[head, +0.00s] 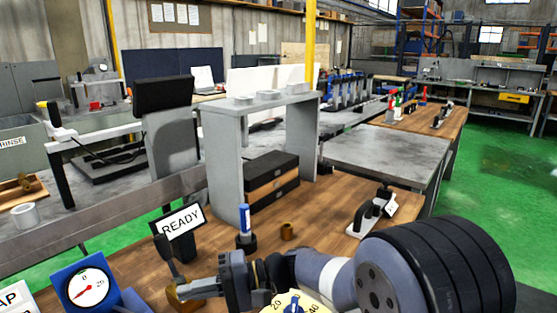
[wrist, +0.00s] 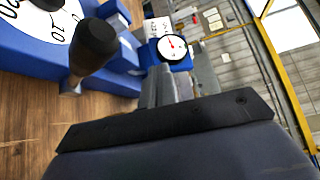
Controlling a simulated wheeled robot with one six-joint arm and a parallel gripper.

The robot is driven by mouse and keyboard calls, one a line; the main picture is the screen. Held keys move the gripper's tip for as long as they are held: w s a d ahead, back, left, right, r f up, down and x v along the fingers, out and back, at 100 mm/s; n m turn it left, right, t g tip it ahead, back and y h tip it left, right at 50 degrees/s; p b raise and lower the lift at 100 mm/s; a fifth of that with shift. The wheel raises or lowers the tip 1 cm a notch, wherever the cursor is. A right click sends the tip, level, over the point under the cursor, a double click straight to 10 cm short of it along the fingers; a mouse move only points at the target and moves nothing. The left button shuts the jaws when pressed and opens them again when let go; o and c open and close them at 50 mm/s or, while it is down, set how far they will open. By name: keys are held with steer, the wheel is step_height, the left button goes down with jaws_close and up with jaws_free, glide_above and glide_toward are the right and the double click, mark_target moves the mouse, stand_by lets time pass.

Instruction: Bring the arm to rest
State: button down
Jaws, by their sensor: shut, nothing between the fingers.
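My gripper (head: 190,289) is in the lower middle of the head view, low over the wooden bench (head: 330,205). Its fingers point left, towards the blue dial gauge (head: 86,288), and are closed together with nothing between them. My arm stretches from the lower right to it. In the wrist view my gripper (wrist: 168,88) points at a blue gauge with a white dial (wrist: 172,47).
A yellow dial (head: 297,304) lies below the arm. A grey stand (head: 228,150) rises behind. Bare bench top shows right of the ring.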

step_height(320, 180, up, 7)
steer(key=s+d+n+b, duration=0.1)
steer(key=s+d+b, duration=0.2)
steer(key=w+a+f+m+p, duration=0.1)
steer(key=w+a+f+p, duration=0.1)
steer(key=a+f+p, duration=0.1)
steer(key=w+a+f+m+h+p, duration=0.1)
steer(key=w+a+f+p, duration=0.1)
steer(key=f+p, duration=0.3)
steer(key=w+a+f+m+h+p, duration=0.1)
steer(key=w+a+f+p, duration=0.2)
steer(key=a+f+p, duration=0.1)
steer(key=shift+f+g+p, duration=0.3)
steer(key=shift+f+p, duration=0.05)
steer(key=shift+f, duration=0.3)
steer(key=shift+w+d+r, duration=0.15)
steer(key=shift+w+d, duration=0.15)
steer(key=shift+w, duration=0.2)
steer(key=b+v, duration=0.1)
steer(key=v, duration=0.8)
steer(key=shift+s+r, duration=0.2)
steer(key=shift+s, duration=0.05)
